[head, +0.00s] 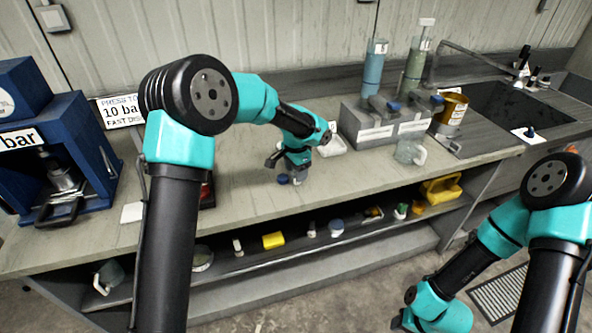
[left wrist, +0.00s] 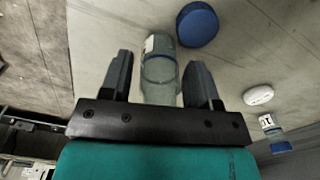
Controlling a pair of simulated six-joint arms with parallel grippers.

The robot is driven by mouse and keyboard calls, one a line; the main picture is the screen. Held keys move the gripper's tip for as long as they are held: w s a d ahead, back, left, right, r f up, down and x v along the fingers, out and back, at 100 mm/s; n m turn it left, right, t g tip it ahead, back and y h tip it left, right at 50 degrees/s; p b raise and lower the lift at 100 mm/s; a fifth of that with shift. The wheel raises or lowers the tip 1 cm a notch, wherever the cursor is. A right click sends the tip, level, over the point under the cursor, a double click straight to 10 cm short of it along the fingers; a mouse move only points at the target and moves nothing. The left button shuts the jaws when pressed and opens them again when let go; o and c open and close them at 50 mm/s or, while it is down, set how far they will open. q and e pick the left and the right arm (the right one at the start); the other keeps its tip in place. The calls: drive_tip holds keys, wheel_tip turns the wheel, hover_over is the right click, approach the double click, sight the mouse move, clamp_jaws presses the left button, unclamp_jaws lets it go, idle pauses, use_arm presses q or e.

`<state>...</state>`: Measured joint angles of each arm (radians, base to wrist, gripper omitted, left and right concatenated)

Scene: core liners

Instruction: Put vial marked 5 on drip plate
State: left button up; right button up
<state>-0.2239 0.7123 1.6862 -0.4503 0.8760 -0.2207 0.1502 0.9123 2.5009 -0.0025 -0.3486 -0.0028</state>
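A clear glass vial (left wrist: 160,76) stands between the two fingers of my left gripper (left wrist: 160,80) in the left wrist view, with a narrow gap on each side. Part of a pale label shows on it, but its number cannot be read. In the head view the vial (head: 299,175) is on the counter, partly hidden under my left gripper (head: 285,163). A blue cap (head: 283,179) lies beside it, also in the left wrist view (left wrist: 197,24). A white dish (head: 332,146) is behind; I cannot tell if it is the drip plate. My right gripper (head: 402,320) is low, its fingers unclear.
A grey rack (head: 368,130) with blue-capped items stands behind right, beside a glass beaker (head: 409,150) and an amber can (head: 451,110). A blue press (head: 75,150) stands at left. The front middle of the counter (head: 245,200) is clear. A lower shelf holds several small items.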

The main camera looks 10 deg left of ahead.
use_arm(q)
drive_tip(key=shift+o, duration=0.4)
wheel_tip(320, 180, up, 12)
drive_tip(key=shift+r, duration=0.15)
idle(0.3)
drive_tip(key=shift+o, duration=0.5)
